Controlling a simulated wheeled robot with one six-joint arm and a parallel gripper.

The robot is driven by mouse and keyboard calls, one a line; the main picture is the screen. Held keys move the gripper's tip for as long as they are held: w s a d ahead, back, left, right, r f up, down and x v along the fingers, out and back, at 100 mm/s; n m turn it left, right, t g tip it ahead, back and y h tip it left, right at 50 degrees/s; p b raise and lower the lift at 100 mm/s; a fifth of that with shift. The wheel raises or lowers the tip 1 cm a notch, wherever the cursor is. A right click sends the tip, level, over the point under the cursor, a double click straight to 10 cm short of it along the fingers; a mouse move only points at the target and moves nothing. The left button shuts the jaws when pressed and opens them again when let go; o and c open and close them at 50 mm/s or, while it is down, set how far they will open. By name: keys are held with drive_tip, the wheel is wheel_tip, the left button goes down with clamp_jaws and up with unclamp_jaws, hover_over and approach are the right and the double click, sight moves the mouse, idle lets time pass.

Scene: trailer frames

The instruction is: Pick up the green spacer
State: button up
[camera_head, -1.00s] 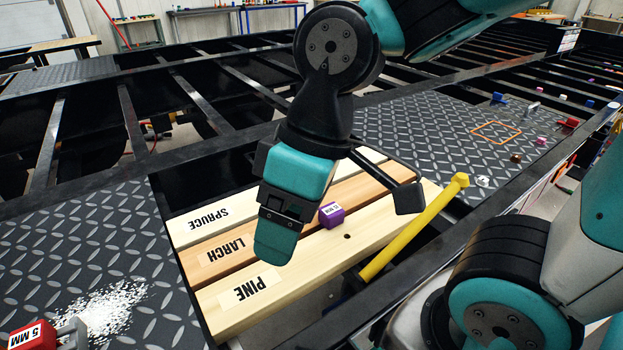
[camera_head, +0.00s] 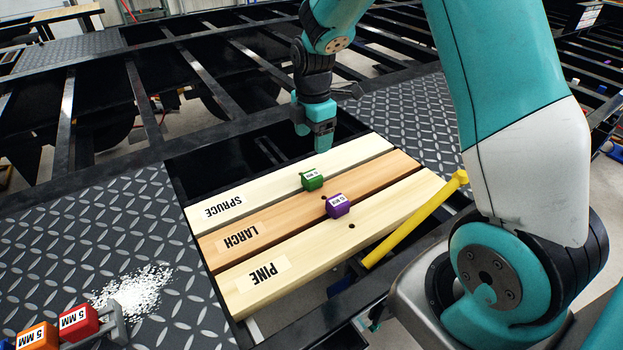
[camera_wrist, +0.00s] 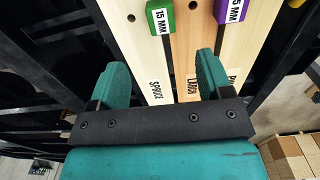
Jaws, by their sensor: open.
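The green spacer (camera_head: 312,179) is a small block with a white label, lying at the edge of the spruce plank (camera_head: 262,200) by the larch plank. It also shows in the wrist view (camera_wrist: 160,17), at the top, beyond my fingertips, where its label reads 15 MM. My gripper (camera_head: 312,148) is teal and points down behind the spruce plank in the head view, apart from the spacer. In the wrist view my gripper (camera_wrist: 164,75) has its two fingers spread with nothing between them.
A purple spacer (camera_head: 338,205) sits between the larch plank (camera_head: 270,228) and pine plank (camera_head: 300,262). A yellow bar (camera_head: 412,220) slants at the right. Orange (camera_head: 38,337) and red (camera_head: 79,322) spacers sit lower left near white shavings (camera_head: 137,292). Open frame gaps lie behind the planks.

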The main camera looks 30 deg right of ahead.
sight(312, 175)
wheel_tip(312, 175, down, 7)
drive_tip(key=shift+r+p, duration=0.15)
drive_tip(key=shift+p, duration=0.4)
drive_tip(key=shift+s+a+f+p, duration=0.1)
drive_tip(key=shift+f+p, duration=0.4)
drive_tip(key=shift+f, duration=0.85)
drive_tip(key=shift+a+f+p, duration=0.1)
drive_tip(key=shift+f+p, duration=0.35)
drive_tip(key=shift+f, duration=0.85)
drive_tip(key=c, duration=1)
